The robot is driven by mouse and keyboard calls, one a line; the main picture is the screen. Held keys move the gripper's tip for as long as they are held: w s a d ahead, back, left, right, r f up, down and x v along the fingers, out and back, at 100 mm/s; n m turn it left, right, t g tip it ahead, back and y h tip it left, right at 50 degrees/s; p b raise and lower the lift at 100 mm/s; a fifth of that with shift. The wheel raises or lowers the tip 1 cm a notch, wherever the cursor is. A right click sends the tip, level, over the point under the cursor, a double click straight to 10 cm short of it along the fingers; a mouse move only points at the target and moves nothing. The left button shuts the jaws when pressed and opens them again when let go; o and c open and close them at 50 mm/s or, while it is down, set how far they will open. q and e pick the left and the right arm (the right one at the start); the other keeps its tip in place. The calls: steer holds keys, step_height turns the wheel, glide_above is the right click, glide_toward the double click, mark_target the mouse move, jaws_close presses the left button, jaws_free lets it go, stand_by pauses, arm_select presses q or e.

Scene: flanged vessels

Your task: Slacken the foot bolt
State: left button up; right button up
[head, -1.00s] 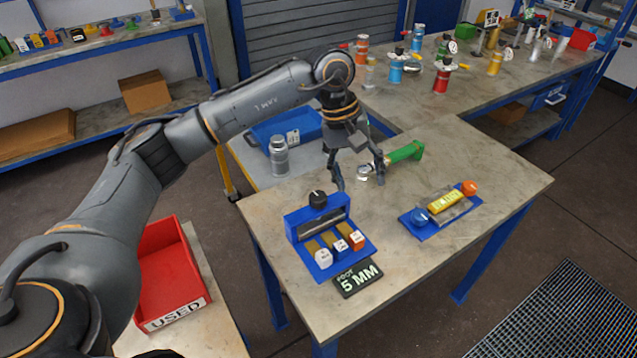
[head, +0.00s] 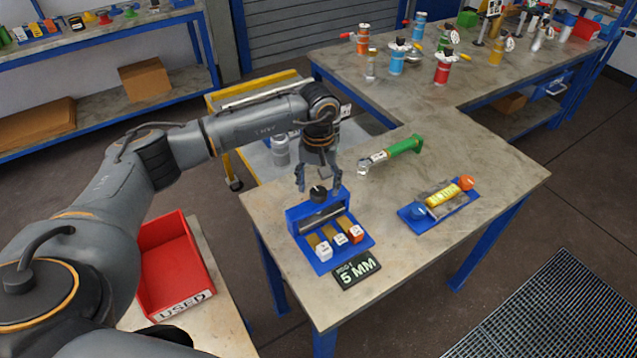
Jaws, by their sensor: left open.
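My left gripper (head: 318,187) is open, pointing down at the back of a blue rack (head: 300,226) on the near table. Its two fingers are either side of a black knob (head: 318,194) on the rack; I cannot tell whether they touch it. Three block-ended pieces lie in the rack's front: two white blocks (head: 323,251) (head: 340,239) and an orange-and-white one (head: 356,233). A black sign (head: 357,270) reading 5 MM lies in front. A green-handled tool (head: 404,146) lies to the right. I cannot make out a foot bolt. My right gripper is out of view.
A blue base with a yellow block (head: 443,194), blue knob (head: 417,210) and orange knob (head: 466,183) sits right on the table. A red USED bin (head: 172,262) stands left. Flanged vessels (head: 443,66) stand on the back bench. The table's front right is bare.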

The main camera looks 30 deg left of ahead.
arm_select(q)
steer(key=shift+f, duration=0.9)
steer(key=c, duration=1.1)
steer(key=shift+c, duration=0.2)
